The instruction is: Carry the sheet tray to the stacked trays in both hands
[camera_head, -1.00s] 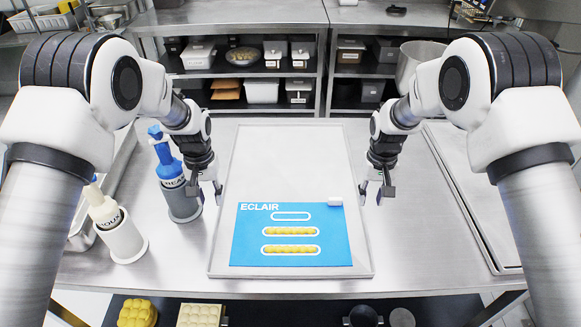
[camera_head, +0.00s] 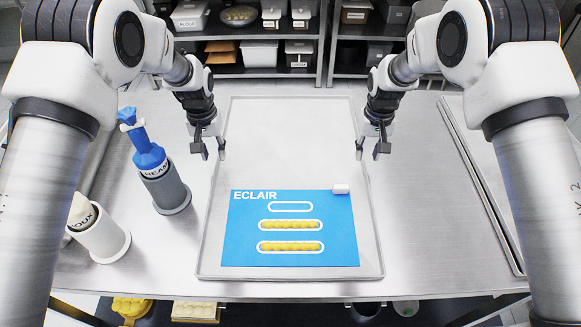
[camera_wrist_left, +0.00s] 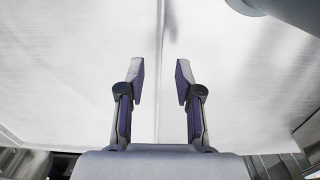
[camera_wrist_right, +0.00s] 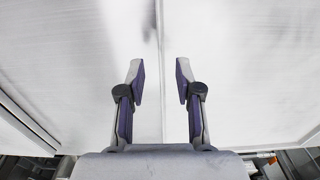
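The sheet tray (camera_head: 300,140) lies flat on the steel table in the middle of the head view. A blue ECLAIR mat (camera_head: 290,257) lies on it, with yellow piped shapes in two of its outlines and a small white block at its upper right corner. My left gripper (camera_head: 209,152) is open and empty above the tray's left edge. My right gripper (camera_head: 371,150) is open and empty above the tray's right edge. Both wrist views show an edge line running between the spread fingers of the left (camera_wrist_left: 160,82) and right (camera_wrist_right: 160,82) grippers. The stacked trays (camera_head: 480,165) are at the right, partly hidden by my right arm.
A blue piping bag (camera_head: 146,152) stands in a grey holder (camera_head: 168,192) left of the tray. A pale bag stands in a white holder (camera_head: 104,238) nearer the front left. Shelves with containers (camera_head: 258,52) stand behind the table. The table between tray and stack is clear.

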